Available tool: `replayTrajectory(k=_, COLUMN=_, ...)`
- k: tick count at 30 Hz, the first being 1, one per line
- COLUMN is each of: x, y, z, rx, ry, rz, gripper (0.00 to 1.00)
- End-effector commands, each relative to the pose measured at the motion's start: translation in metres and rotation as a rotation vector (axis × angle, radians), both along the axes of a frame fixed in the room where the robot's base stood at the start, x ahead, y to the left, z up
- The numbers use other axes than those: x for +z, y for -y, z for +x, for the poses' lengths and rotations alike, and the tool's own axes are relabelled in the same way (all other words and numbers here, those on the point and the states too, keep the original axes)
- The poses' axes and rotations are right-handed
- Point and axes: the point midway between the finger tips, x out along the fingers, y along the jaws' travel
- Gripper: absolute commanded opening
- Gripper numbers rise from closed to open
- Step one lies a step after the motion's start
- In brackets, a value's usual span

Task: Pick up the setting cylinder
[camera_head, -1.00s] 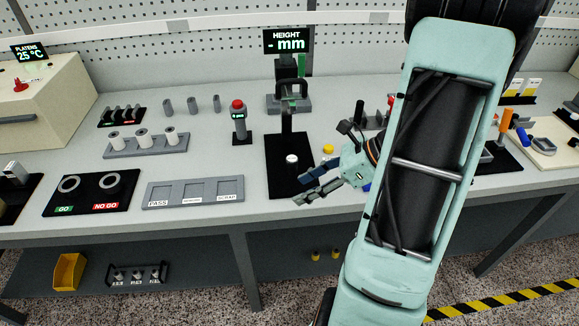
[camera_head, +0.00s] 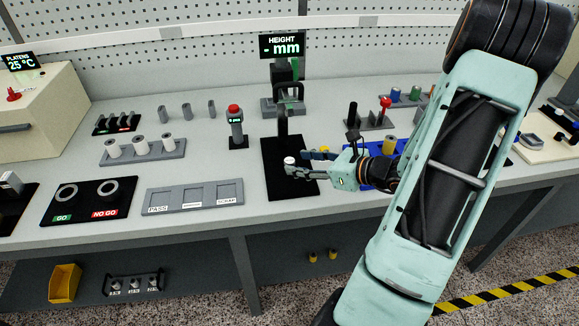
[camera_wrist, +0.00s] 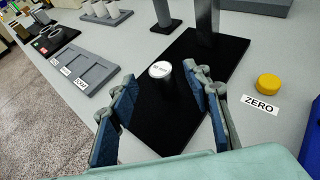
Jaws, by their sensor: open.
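The setting cylinder (camera_head: 290,161), small with a pale labelled top, stands upright on the black base plate (camera_head: 275,185) of the height gauge. In the wrist view its white top (camera_wrist: 160,69) shows between the two fingertips, with a gap on each side. My gripper (camera_head: 299,164) comes in from the right, low over the plate, with its fingers spread either side of the cylinder. In the wrist view my gripper (camera_wrist: 165,82) is open, its blue-padded fingers left and right. Nothing is held. The cylinder's lower side is dark and hard to make out.
The gauge column and HEIGHT display (camera_head: 283,45) stand behind the cylinder. A yellow ZERO button (camera_wrist: 268,84) is right of the plate. The sorting tray (camera_head: 195,196) lies left, and a blue tray (camera_head: 372,182) is partly behind my arm. Bench between tray and plate is clear.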

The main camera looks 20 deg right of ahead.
Motion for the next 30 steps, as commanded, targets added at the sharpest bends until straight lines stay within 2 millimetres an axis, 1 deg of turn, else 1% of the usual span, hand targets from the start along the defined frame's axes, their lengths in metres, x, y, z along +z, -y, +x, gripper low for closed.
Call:
replayTrajectory(k=6, x=-0.015, y=-0.014, z=0.025, rx=0.003, ry=-0.002, rz=0.003, gripper=0.45)
replayTrajectory(k=9, x=-0.019, y=-0.019, z=0.035, rx=0.004, ry=0.0, rz=0.002, gripper=0.45)
replayTrajectory(k=12, x=-0.021, y=-0.02, z=0.038, rx=0.001, ry=-0.001, rz=0.0, gripper=0.45)
replayTrajectory(k=18, x=-0.021, y=-0.02, z=0.039, rx=0.001, ry=-0.001, rz=0.0, gripper=0.45)
replayTrajectory(k=30, x=-0.021, y=-0.02, z=0.038, rx=0.001, ry=-0.001, rz=0.0, gripper=0.01)
